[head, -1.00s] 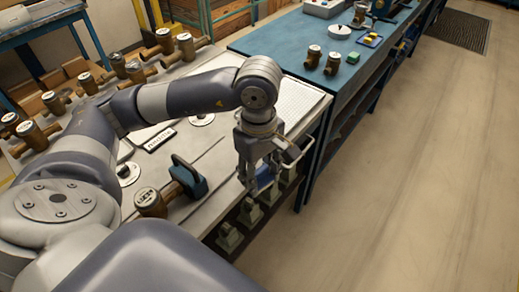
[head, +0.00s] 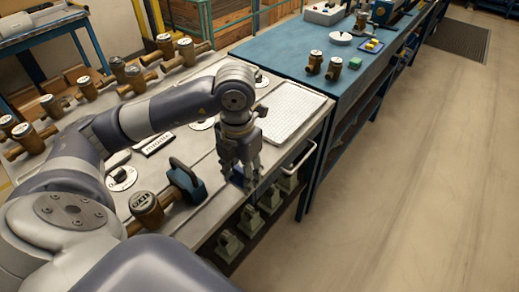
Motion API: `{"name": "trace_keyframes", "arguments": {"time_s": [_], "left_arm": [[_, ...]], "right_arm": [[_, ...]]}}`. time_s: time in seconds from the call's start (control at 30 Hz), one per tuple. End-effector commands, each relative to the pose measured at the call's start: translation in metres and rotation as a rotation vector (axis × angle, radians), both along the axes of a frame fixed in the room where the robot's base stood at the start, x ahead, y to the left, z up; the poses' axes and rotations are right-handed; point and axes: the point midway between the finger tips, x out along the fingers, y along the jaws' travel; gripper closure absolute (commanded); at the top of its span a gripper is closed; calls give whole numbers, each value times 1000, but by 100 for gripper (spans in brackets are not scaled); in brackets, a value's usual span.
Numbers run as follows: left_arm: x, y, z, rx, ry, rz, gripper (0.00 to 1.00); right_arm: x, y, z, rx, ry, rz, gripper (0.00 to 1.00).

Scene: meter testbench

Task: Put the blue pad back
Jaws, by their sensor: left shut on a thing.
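My left gripper (head: 246,180) hangs over the front edge of the grey bench (head: 208,158), pointing down. It is shut on the blue pad (head: 237,178), of which only a small dark-blue part shows between and beside the fingers. The rest of the pad is hidden by the fingers. I cannot tell whether the pad touches the bench top. My right gripper is not in view.
A dark-blue block with a handle (head: 190,184) and a brass meter (head: 146,205) stand left of the gripper. A white ribbed mat (head: 292,112) lies behind it. Several weights (head: 249,219) sit on the shelf below. The blue bench (head: 290,54) adjoins at the back.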

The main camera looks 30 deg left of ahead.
Motion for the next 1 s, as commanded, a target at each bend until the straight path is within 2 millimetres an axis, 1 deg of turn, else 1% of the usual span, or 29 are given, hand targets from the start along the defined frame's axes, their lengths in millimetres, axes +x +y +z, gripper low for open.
{"name": "trace_keyframes", "arguments": {"time_s": [0.1,0.3,0.5,0.6,0.7,0.8,0.93,1.0], "left_arm": [[24,7,2,-2,1,7,81],[66,21,-2,-3,1,3,81],[106,34,-7,-3,1,1,81],[122,40,-9,-2,2,1,81],[135,44,-11,-2,-1,0,81],[141,46,-12,-1,0,-2,81],[143,47,-17,0,2,-2,81],[142,47,-24,-1,4,-2,81]], "right_arm": [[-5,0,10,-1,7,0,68],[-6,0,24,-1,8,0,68],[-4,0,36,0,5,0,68],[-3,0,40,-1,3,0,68],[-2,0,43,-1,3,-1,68],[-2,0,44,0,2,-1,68],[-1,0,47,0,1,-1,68],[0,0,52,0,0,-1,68]]}}
